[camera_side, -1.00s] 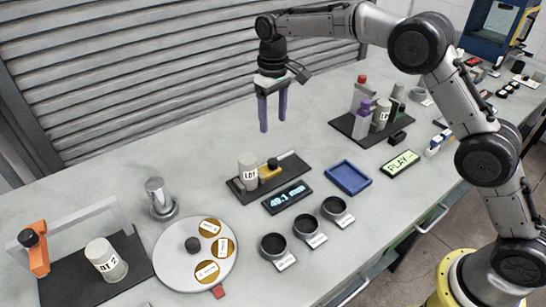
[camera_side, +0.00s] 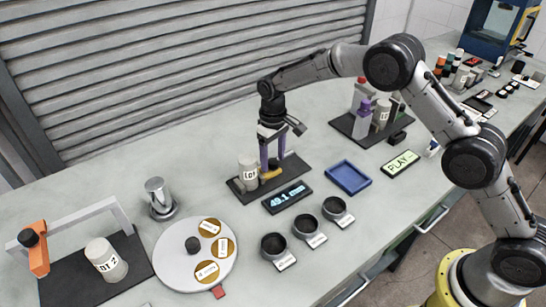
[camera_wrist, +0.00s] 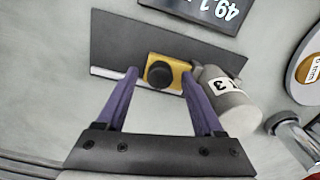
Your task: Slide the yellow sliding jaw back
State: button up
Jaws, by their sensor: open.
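The yellow sliding jaw (camera_wrist: 168,73), with a black knob on top, sits on a dark base plate (camera_wrist: 112,38). In the side view the jaw (camera_side: 270,174) is partly hidden by my fingers. A grey-white cylinder with a label (camera_side: 248,173) stands beside the jaw; it also shows in the wrist view (camera_wrist: 228,100). My gripper (camera_side: 273,163) is open and lowered over the jaw. In the wrist view its purple fingers (camera_wrist: 161,72) stand to either side of the jaw, with the right finger close to the labelled cylinder. I cannot tell whether either finger touches the jaw.
A display reading 49.1 (camera_side: 287,197) lies in front of the base plate. A blue tray (camera_side: 348,178) is to its right, with several dark cups (camera_side: 308,226) in front. A rack of bottles (camera_side: 345,124) stands behind right. A round grey turntable (camera_side: 172,250) is at front left.

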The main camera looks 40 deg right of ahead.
jog(key=shift+c, duration=0.2)
grip_shut()
dwell(1.3)
